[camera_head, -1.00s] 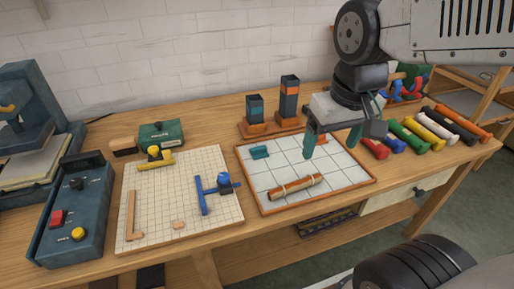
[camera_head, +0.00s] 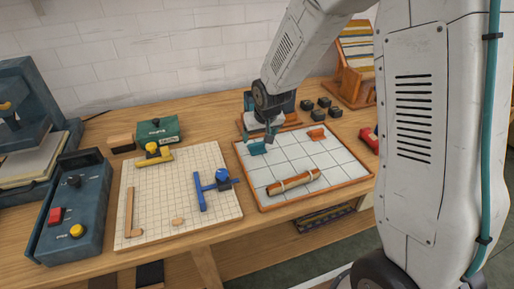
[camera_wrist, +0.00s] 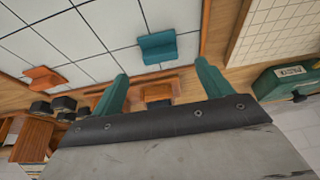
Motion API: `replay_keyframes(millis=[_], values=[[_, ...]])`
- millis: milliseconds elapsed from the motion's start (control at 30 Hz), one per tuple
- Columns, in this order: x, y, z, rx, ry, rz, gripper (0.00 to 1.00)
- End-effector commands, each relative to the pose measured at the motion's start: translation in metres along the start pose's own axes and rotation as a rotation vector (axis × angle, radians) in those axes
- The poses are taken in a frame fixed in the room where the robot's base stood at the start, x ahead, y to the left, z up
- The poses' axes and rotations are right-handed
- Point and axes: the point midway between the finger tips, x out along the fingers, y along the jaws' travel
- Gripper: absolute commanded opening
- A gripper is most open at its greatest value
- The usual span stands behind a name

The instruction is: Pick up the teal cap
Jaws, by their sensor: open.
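The teal cap (camera_head: 257,149) lies near the back left of the white-tiled tray (camera_head: 261,199). In the wrist view the teal cap (camera_wrist: 157,47) shows whole, near the tray's edge, ahead of my fingertips and roughly midway across the gap. My gripper (camera_head: 263,138) is above the tray's back edge, close to the cap. In the wrist view my gripper (camera_wrist: 161,70) is open, with its two teal fingers apart and nothing between them. In the head view the arm and gripper hide part of the area behind the cap.
A wooden stand (camera_head: 290,121) and several black blocks (camera_head: 307,104) are behind the tray. A gridded board (camera_head: 180,227) is to the left.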

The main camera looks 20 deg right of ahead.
Motion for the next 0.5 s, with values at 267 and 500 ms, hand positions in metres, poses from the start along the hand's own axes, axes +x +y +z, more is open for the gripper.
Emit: replay_keyframes(millis=[267,500], values=[[0.036,0.0,0.0,0.0,-0.003,0.0,0.78],[0.06,0.0,0.0,0.0,-0.001,0.0,0.78]])
